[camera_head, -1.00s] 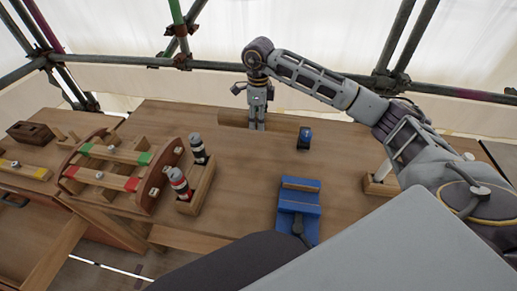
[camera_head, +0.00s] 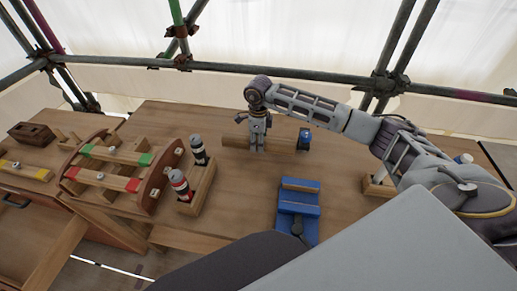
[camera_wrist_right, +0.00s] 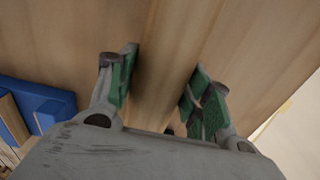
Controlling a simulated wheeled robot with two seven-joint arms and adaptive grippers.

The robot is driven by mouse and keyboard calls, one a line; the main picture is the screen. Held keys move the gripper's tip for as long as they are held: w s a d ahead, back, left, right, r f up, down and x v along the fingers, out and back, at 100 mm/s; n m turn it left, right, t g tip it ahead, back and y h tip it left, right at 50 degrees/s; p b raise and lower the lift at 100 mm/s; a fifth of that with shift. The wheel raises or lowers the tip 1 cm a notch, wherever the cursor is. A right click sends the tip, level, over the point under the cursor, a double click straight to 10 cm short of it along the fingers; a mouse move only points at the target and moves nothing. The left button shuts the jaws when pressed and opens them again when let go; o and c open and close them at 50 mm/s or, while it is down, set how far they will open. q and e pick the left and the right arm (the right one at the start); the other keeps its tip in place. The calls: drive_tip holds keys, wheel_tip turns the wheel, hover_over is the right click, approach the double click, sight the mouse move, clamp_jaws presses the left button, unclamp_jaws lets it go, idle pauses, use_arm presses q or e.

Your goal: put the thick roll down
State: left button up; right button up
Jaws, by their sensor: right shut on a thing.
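The thick roll (camera_head: 234,142) is a pale wooden cylinder lying crosswise at the back of the workbench (camera_head: 240,190). My right gripper (camera_head: 257,149) reaches down over its middle and is shut on it. The fingers hide part of the roll. In the right wrist view the roll (camera_wrist_right: 165,75) runs between the two green-padded fingers (camera_wrist_right: 160,98). I cannot tell whether the roll touches the bench top. My left gripper is not in view.
A small blue tool (camera_head: 304,140) stands just right of the roll. A blue vise (camera_head: 299,208) is nearer. A wooden block with two bottles (camera_head: 198,193) and a wooden rack (camera_head: 118,165) stand left. The middle of the bench is clear.

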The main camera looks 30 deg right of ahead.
sight(258, 154)
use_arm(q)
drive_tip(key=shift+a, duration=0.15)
use_arm(e)
drive_tip(key=shift+f, duration=0.4)
wheel_tip(258, 154, down, 3)
drive_tip(key=shift+f, duration=0.45)
drive_tip(key=o, duration=1.1)
drive_tip(key=shift+o, duration=0.7)
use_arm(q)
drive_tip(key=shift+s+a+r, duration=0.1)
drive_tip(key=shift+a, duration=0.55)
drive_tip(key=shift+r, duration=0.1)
use_arm(e)
drive_tip(key=shift+r, duration=0.2)
